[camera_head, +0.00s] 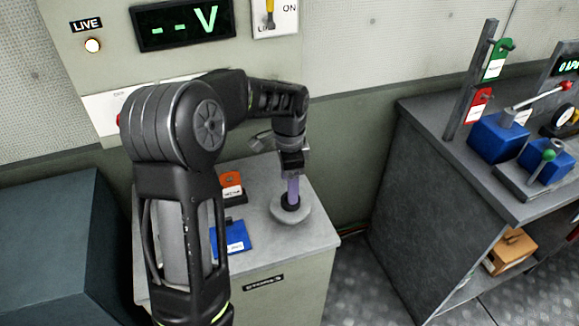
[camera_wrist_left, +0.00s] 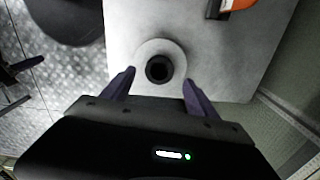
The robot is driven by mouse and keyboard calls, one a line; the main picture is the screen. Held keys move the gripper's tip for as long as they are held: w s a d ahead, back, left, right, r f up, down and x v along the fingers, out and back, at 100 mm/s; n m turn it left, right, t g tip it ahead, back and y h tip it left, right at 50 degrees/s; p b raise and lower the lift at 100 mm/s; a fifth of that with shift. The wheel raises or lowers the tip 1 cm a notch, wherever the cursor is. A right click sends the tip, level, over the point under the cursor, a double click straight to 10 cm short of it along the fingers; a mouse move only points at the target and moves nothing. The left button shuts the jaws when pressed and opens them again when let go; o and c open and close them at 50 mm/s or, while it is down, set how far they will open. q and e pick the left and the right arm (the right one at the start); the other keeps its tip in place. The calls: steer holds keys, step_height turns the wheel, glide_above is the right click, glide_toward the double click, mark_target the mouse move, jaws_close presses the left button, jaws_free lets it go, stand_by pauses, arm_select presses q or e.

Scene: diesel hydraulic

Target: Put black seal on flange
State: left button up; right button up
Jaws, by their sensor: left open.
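The grey round flange (camera_head: 291,212) lies on top of the pale cabinet. It also shows in the left wrist view as a light disc (camera_wrist_left: 159,46). The black seal (camera_head: 290,203) is a dark ring at the middle of the flange. My right gripper is out of view.
An orange-red item with a label (camera_head: 231,182) and a blue labelled item (camera_head: 230,238) lie on the cabinet top (camera_head: 322,236) left of the flange. A dark workbench (camera_head: 425,110) with blue devices stands at the right. A wall panel with a voltage display (camera_head: 183,24) is behind.

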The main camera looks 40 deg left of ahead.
arm_select(q)
step_height(320, 180, up, 7)
steer(key=shift+b, duration=0.35)
steer(key=shift+f, duration=0.15)
stand_by(0.7)
